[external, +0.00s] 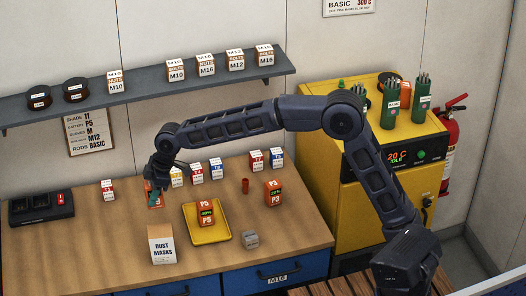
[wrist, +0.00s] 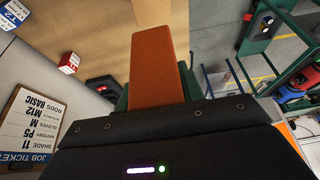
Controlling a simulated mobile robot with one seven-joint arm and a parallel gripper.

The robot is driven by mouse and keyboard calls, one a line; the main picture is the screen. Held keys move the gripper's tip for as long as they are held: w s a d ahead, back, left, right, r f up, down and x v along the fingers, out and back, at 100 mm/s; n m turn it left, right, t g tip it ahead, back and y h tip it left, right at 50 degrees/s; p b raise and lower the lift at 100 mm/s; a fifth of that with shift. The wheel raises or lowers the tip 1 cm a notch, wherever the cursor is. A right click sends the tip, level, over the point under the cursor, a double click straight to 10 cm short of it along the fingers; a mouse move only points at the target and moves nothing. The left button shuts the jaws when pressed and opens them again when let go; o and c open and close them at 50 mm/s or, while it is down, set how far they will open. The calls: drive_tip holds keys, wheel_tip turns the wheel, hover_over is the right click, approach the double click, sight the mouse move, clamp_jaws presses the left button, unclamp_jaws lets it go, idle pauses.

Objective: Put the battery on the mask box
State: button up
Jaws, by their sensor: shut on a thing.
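My gripper (external: 155,188) is at the left part of the bench, shut on an orange battery (external: 153,200). In the wrist view the battery (wrist: 153,65) stands out between the dark green fingers. Its label cannot be read, and I cannot tell whether it touches the bench. The mask box (external: 162,246), white and marked DUST MASKS, stands at the front of the bench, nearer the camera than my gripper. Its top looks clear. Another orange battery (external: 207,213), marked P5, stands on a yellow tray (external: 223,238). A third, marked P3 (external: 273,192), stands farther right.
A black charger (external: 41,208) sits at the left end of the bench. Several small labelled boxes (external: 197,173) stand at the back. A red cup (external: 245,186) and a grey cube (external: 251,240) stand to the right. The job ticket (external: 86,131) on the wall lists battery P5.

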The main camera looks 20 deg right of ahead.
wheel_tip(320, 180, down, 11)
drive_tip(key=shift+f, duration=0.1)
idle(0.5)
drive_tip(key=shift+f, duration=0.15)
drive_tip(key=o, duration=1.2)
drive_tip(key=v, duration=1.2)
drive_tip(key=shift+d, duration=0.15)
